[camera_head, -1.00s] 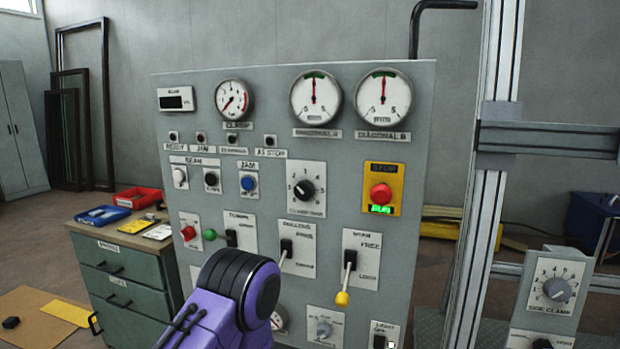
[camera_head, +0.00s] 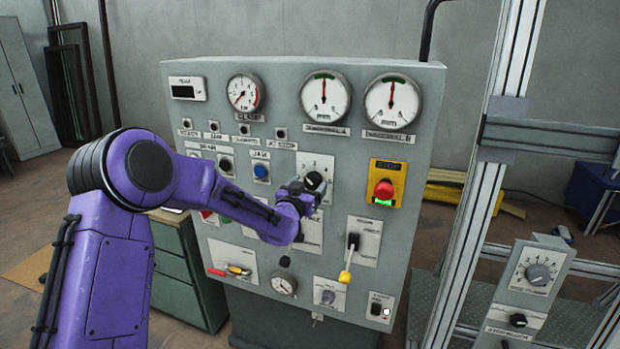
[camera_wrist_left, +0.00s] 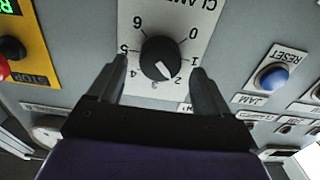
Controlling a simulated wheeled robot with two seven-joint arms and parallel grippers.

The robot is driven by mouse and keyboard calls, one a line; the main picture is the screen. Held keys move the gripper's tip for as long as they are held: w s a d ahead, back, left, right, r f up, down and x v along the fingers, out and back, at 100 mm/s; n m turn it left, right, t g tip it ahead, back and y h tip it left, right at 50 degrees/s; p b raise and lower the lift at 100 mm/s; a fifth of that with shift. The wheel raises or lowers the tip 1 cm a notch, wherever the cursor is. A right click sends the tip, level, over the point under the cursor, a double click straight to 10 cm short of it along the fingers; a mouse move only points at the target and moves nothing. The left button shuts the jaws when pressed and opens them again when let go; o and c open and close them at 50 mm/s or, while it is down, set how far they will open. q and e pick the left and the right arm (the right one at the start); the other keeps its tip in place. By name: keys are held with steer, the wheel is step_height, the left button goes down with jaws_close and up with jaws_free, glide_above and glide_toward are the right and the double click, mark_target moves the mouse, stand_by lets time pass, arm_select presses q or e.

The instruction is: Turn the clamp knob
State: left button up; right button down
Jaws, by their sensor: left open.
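The clamp knob (camera_wrist_left: 160,58) is a round black dial on a white plate marked 0 to 6, seen upside down in the left wrist view. Its white pointer mark points between 2 and 3. In the head view the knob (camera_head: 314,181) sits mid-panel, partly hidden by my left gripper (camera_head: 303,190). That gripper, also in the left wrist view (camera_wrist_left: 155,75), is open, with one finger on each side of the knob's near part. I cannot tell whether the fingers touch it. My right gripper is not in view.
The grey panel (camera_head: 225,115) carries dials and switches. A blue button (camera_wrist_left: 271,77) and a red stop button (camera_head: 384,189) flank the knob. A yellow-tipped lever (camera_head: 345,277) sticks out below right. A metal post (camera_head: 478,200) and a side box (camera_head: 515,325) stand right.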

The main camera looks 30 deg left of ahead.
arm_select(q)
steer(key=shift+x, duration=0.8)
steer(key=shift+c, duration=0.3)
steer(key=c, duration=1)
steer(key=shift+m, duration=0.3)
steer(key=m+b, duration=0.2)
steer(key=m, duration=0.2)
steer(key=shift+d+f, duration=0.1)
steer(key=shift+d, duration=0.05)
steer(key=shift+m+b, duration=1.15)
steer(key=shift+m, duration=0.95)
